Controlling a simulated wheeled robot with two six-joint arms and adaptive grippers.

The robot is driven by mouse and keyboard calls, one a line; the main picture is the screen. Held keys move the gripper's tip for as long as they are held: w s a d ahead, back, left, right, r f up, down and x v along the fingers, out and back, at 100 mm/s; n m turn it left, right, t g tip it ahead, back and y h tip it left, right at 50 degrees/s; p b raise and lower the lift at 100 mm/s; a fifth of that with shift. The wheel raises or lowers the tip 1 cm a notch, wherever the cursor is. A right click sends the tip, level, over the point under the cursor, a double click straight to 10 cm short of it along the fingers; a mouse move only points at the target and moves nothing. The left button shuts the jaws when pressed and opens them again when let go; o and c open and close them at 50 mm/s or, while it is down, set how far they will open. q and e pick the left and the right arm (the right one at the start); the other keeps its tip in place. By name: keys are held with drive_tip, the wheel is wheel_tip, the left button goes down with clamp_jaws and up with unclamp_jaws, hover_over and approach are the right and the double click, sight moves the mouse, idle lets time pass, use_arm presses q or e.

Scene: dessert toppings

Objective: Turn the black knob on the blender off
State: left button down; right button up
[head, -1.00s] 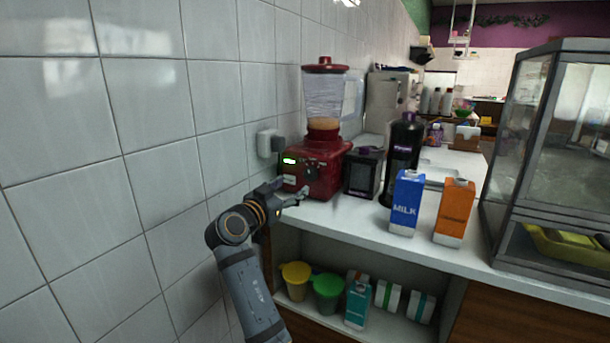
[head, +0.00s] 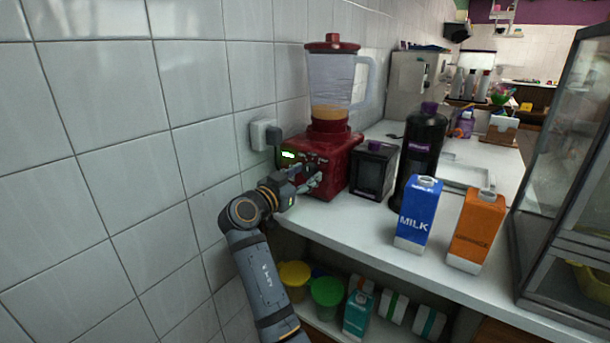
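The red blender (head: 340,166) stands on the counter against the tiled wall, with a clear jug and red lid on top. Some light orange contents sit low in the jug. A small green-white display (head: 289,155) glows on its front. My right gripper (head: 314,178) is at the blender's front panel, its fingers over the area where dark controls show. The black knob is not clearly visible, being behind or between the fingers. I cannot tell whether the fingers touch it or how far apart they are. My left gripper is not in view.
A glass case (head: 568,200) is at right.

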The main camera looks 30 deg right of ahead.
drive_tip(key=c, duration=0.7)
drive_tip(key=shift+n, duration=0.3)
drive_tip(key=n+p, duration=0.3)
drive_tip(key=n, duration=0.2)
drive_tip(key=shift+r+n, duration=0.15)
drive_tip(key=shift+n, duration=0.15)
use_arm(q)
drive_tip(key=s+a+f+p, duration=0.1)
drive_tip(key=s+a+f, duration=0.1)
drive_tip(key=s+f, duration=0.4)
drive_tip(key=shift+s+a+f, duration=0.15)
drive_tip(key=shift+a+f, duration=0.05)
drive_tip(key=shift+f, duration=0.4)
use_arm(e)
drive_tip(key=shift+n, duration=0.9)
drive_tip(key=o, duration=1.2)
